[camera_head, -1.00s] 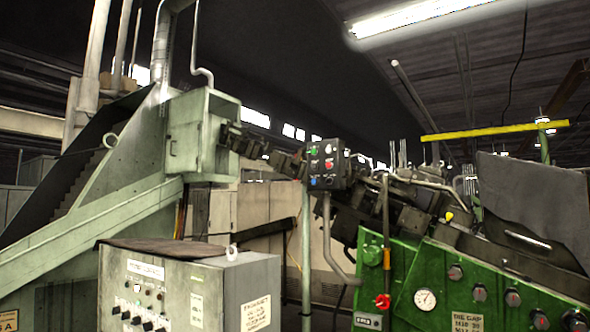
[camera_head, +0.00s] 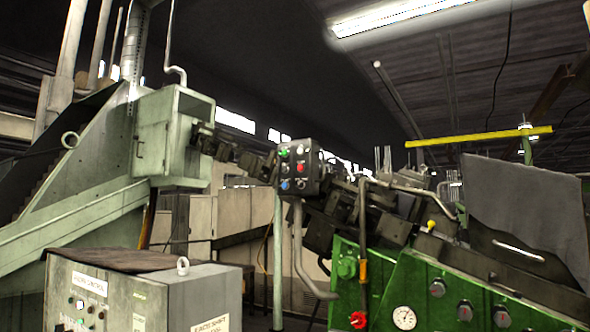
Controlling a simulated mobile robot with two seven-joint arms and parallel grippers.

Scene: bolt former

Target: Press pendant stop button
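The pendant (camera_head: 312,170) is a dark box on a grey post, near the middle of the head view. Its left face carries several coloured buttons. A red button (camera_head: 301,168) sits at mid-height, a green button (camera_head: 284,152) is at the upper left, and a blue button (camera_head: 285,186) is at the lower left. Labels on the buttons are too small to read. Neither of my grippers shows in the view.
A grey control cabinet (camera_head: 182,300) stands at the front left, before the pendant. The green machine (camera_head: 450,285) with a gauge and knobs fills the lower right. A pale green sloped machine (camera_head: 80,225) stands at the left. A yellow bar (camera_head: 478,137) runs across the upper right.

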